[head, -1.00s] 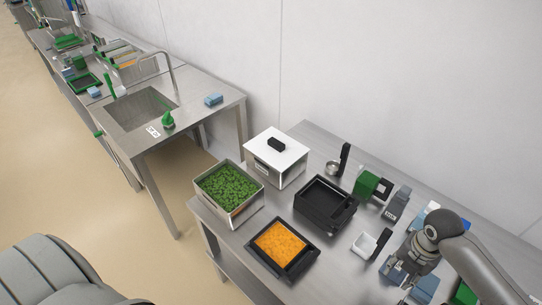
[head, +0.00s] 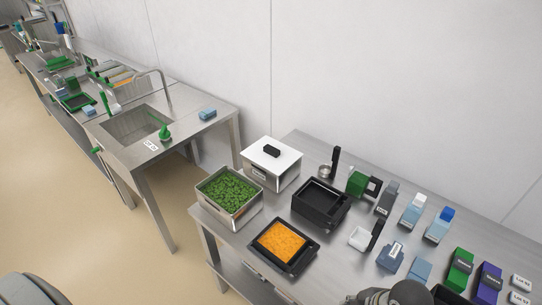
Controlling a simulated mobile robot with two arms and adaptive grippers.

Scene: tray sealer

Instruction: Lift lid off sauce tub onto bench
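The sauce tub (head: 265,177) is a square steel container at the back left of the bench (head: 330,235). Its white lid (head: 284,163) lies flat on top and has a black block handle (head: 271,151) in the middle. Neither gripper can be made out in the head view. A dark rounded part of my arm shows at the bottom edge, right of centre, well away from the tub.
A steel tub of green peas or herbs (head: 256,203) stands in front of the sauce tub. A black tray of orange food (head: 314,250), an empty black tray (head: 343,208), a ladle (head: 335,158) and several bottles and boxes fill the bench. A sink table (head: 205,125) stands left.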

